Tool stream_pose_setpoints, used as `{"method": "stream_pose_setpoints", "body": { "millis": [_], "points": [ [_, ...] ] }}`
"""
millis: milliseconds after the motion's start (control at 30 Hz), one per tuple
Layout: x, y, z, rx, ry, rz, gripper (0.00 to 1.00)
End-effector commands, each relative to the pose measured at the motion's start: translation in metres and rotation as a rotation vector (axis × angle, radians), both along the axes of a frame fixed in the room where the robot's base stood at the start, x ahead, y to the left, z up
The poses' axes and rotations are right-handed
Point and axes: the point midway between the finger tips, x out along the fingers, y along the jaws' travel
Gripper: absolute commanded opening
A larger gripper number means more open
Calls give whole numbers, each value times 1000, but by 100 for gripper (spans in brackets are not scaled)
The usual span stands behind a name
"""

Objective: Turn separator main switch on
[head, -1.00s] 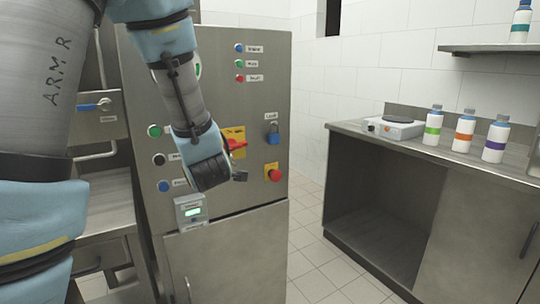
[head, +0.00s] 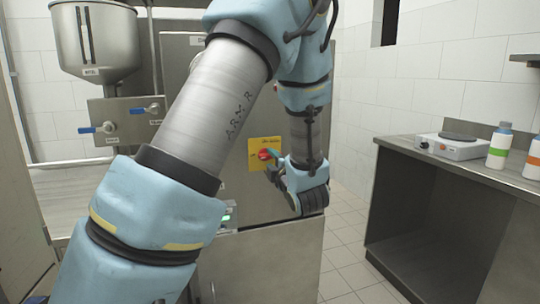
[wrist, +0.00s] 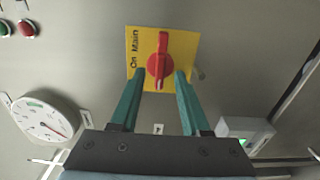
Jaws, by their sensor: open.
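The separator main switch is a red rotary handle on a yellow plate (head: 258,145), on the steel cabinet front. In the wrist view the red handle (wrist: 160,58) stands upright in the picture, lengthwise with the sideways "On Main" lettering on the plate (wrist: 134,48). My gripper (wrist: 160,76) is open. Its two teal fingers reach over the plate's lower edge in that view, one on each side of the handle's lower end, with gaps visible. In the head view my gripper (head: 269,163) is at the switch and partly covers it.
A dial gauge (wrist: 45,122) and red button (wrist: 27,28) show on the panel in the wrist view. A hopper (head: 95,40) and a blue-handled valve plate (head: 125,120) are at left. A counter (head: 440,150) with a hot plate (head: 452,145) and bottles stands right. My arm hides much of the cabinet.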

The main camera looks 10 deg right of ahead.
Motion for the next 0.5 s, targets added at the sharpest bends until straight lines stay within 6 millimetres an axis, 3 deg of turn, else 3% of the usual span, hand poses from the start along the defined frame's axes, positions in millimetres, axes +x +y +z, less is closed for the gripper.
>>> {"method": "stream_pose_setpoints", "body": {
  "millis": [200,500],
  "points": [
    [20,2,1,0,0,0,46],
    [23,3,0,0,1,-1,46]
  ]
}}
